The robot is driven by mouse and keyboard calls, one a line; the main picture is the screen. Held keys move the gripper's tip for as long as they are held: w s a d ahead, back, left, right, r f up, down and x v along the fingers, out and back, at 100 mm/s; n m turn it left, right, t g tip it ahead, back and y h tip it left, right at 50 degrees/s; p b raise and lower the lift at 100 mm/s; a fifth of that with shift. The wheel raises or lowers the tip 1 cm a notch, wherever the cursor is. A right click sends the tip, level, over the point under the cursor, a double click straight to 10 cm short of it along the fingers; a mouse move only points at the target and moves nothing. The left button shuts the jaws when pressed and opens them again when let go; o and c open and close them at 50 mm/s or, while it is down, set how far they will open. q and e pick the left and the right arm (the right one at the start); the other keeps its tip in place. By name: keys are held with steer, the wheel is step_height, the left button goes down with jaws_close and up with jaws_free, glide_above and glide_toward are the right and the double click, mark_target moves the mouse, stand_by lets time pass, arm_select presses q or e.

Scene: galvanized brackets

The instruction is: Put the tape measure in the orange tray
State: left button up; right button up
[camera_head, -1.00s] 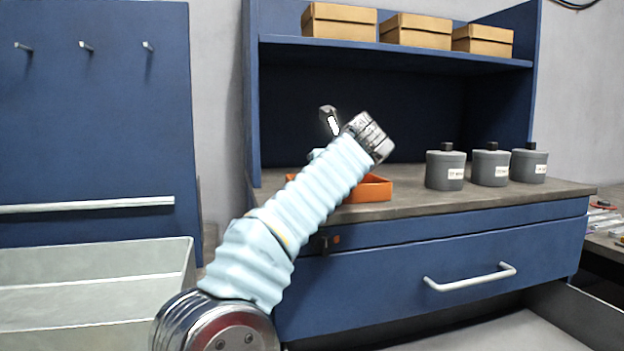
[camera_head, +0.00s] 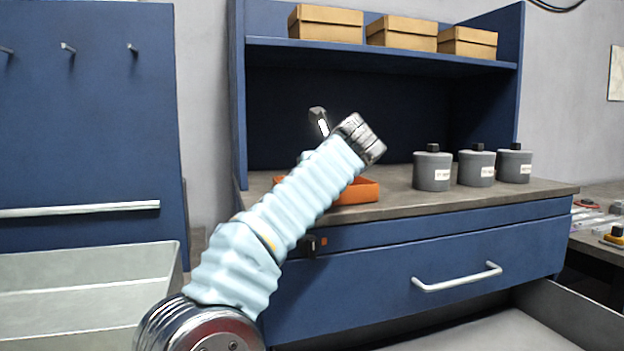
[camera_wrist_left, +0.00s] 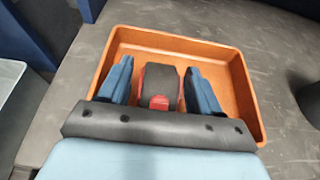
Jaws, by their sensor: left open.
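The orange tray (camera_head: 360,191) sits on the grey worktop, partly hidden behind my left arm in the head view. In the left wrist view the tray (camera_wrist_left: 207,50) lies under my left gripper (camera_wrist_left: 162,82). The black and red tape measure (camera_wrist_left: 159,84) is inside the tray's outline, between the two blue fingers. The fingers are open, one on each side of it. Whether it rests on the tray floor cannot be told for sure. The head view hides the tape measure and the fingers behind my arm. My right gripper is not in view.
Several grey canisters (camera_head: 433,168) stand on the worktop (camera_head: 500,195) to the right of the tray. Cardboard boxes (camera_head: 325,24) sit on the shelf above. A grey bin (camera_head: 80,290) is at lower left. A side table with small items, one yellow and black (camera_head: 613,237), is at right.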

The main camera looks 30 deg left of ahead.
arm_select(q)
steer(key=v, duration=1.1)
stand_by(1.0)
